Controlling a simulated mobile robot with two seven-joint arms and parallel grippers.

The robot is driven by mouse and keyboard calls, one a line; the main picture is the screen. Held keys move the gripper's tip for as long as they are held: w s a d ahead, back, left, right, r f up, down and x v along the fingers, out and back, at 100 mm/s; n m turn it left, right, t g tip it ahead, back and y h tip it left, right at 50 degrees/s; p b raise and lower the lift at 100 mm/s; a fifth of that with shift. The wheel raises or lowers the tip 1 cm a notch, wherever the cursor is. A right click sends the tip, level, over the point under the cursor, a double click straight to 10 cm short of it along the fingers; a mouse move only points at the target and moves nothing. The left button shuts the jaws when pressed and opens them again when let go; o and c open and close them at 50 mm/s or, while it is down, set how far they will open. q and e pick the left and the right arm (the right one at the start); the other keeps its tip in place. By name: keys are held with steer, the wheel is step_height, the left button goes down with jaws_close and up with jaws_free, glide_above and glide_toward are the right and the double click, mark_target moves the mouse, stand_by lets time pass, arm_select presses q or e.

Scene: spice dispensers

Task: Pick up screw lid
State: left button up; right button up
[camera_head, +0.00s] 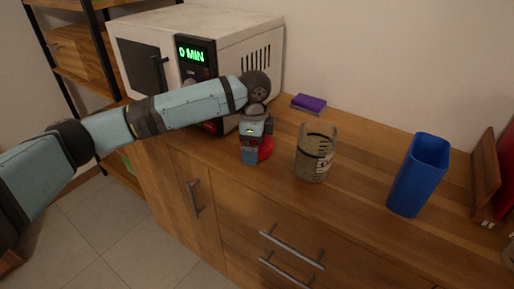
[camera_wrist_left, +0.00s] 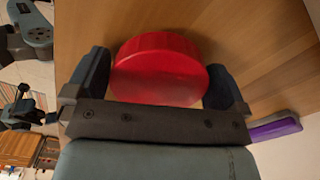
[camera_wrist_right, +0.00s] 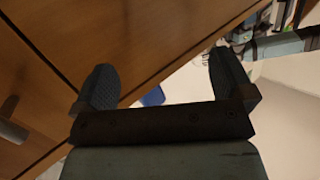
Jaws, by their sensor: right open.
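The red round screw lid (camera_wrist_left: 160,68) lies on the wooden counter and shows in part beside my left gripper in the head view (camera_head: 266,149). My left gripper (camera_head: 250,158) points down at it. In the left wrist view the lid fills the space between the two fingers of that gripper (camera_wrist_left: 158,85); whether they press on it I cannot tell. An open-topped glass jar with a label (camera_head: 314,158) stands upright to the right of the lid. My right gripper (camera_wrist_right: 165,85) is open and empty, and is not visible in the head view.
A white microwave (camera_head: 215,45) stands behind my left arm. A purple item (camera_head: 309,102) lies near the wall and shows in the left wrist view (camera_wrist_left: 274,129). A tall blue container (camera_head: 417,177) stands right of the jar. Wooden boards are at the far right.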

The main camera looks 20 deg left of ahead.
arm_select(q)
steer(key=c, duration=0.6)
